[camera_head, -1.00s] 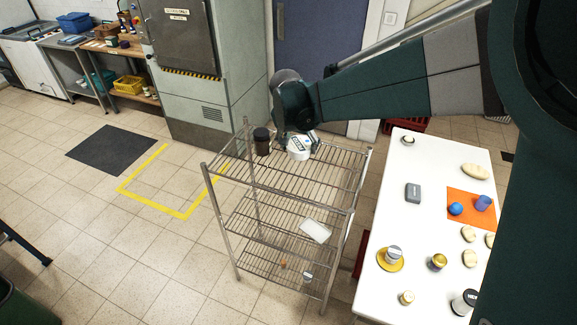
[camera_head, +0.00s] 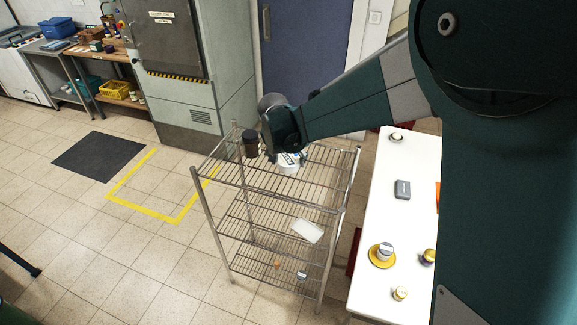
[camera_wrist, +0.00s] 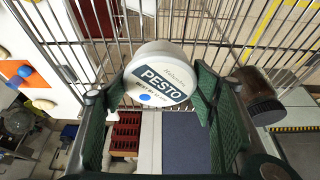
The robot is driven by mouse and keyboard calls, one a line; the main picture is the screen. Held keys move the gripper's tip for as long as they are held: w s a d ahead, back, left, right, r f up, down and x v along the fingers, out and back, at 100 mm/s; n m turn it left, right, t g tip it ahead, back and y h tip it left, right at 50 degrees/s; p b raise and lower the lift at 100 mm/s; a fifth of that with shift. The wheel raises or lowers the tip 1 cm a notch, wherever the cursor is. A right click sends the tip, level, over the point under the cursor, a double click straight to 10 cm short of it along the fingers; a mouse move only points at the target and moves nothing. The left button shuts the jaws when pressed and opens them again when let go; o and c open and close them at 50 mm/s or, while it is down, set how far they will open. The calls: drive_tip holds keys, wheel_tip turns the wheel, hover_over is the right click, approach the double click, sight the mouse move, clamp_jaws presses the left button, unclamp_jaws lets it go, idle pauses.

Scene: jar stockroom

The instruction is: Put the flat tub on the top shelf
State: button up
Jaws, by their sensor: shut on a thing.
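The flat tub is a white round tub (camera_wrist: 160,72) with a dark PESTO label, large in the wrist view. In the head view the tub (camera_head: 288,165) is partly hidden by my gripper (camera_head: 283,155). It is at the top shelf (camera_head: 315,180) of a wire rack, over its back part. In the wrist view my gripper (camera_wrist: 150,88) has its dark green fingers on both sides of the tub, shut on it. I cannot tell whether the tub's base touches the wires.
A dark brown jar (camera_head: 250,143) stands on the top shelf left of the tub. The shelf's front and right are clear. A white piece (camera_head: 308,231) lies on the middle shelf. A white table (camera_head: 372,245) with several items stands right of the rack.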

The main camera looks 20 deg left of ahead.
drive_tip(key=shift+f, duration=1.95)
drive_tip(key=shift+f, duration=0.15)
drive_tip(key=o, duration=1)
drive_tip(key=shift+v, duration=6.15)
drive_tip(key=shift+d, duration=0.1)
